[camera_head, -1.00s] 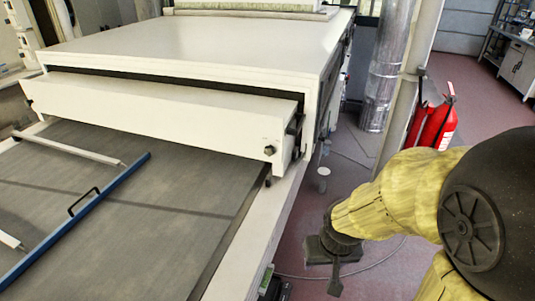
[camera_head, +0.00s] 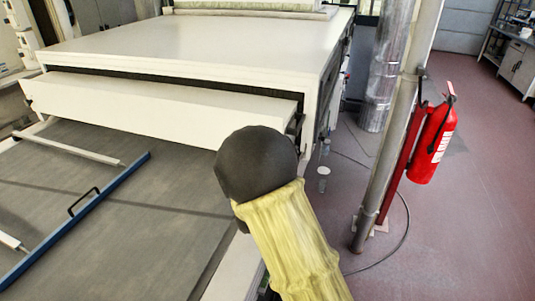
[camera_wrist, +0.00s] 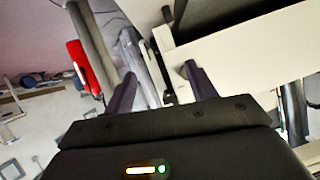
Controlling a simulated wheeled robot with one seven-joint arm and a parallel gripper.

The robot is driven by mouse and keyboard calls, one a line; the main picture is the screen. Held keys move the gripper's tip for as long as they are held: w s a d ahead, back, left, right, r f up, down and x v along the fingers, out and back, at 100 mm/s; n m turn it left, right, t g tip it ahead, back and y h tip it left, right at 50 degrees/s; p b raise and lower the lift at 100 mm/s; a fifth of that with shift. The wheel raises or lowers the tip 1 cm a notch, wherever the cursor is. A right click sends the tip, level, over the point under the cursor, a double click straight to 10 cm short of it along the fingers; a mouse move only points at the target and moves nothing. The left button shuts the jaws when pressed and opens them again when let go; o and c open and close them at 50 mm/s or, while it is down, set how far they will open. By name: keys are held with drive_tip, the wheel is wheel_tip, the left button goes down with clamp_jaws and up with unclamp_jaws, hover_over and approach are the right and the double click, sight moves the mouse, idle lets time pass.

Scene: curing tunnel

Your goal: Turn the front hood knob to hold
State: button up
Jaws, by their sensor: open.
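The white front hood (camera_head: 140,101) spans the mouth of the tunnel above the grey belt. In the wrist view the hood (camera_wrist: 250,45) fills the upper right as a pale, tilted surface. My gripper (camera_wrist: 160,78) is open, its two dark fingers apart with nothing held. Its right fingertip overlaps the hood's edge in the picture; I cannot tell whether they touch. I cannot make out the front knob or its setting in the wrist view.
A blue bar with a black handle (camera_head: 75,212) lies across the belt (camera_head: 130,215). A red fire extinguisher (camera_head: 433,140) hangs by a post (camera_head: 385,165) at the right. The reddish floor (camera_head: 460,220) is open to the right of the machine.

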drive_tip(key=a+t+h, duration=0.1)
drive_tip(key=a, duration=0.1)
drive_tip(key=a+r+t+h, duration=0.1)
drive_tip(key=t, duration=0.1)
drive_tip(key=w+a+m+t+h, duration=0.1)
drive_tip(key=a, duration=0.1)
drive_tip(key=shift+w+a+r+h, duration=0.1)
drive_tip(key=shift+a+r+h, duration=0.2)
drive_tip(key=shift+r, duration=0.05)
drive_tip(key=shift+w, duration=0.1)
drive_tip(key=p+x, duration=0.4)
drive_tip(key=x, duration=1.3)
drive_tip(key=shift+w+r+p, duration=0.15)
drive_tip(key=shift+r+p, duration=0.1)
drive_tip(key=shift+p, duration=0.05)
drive_tip(key=c, duration=1)
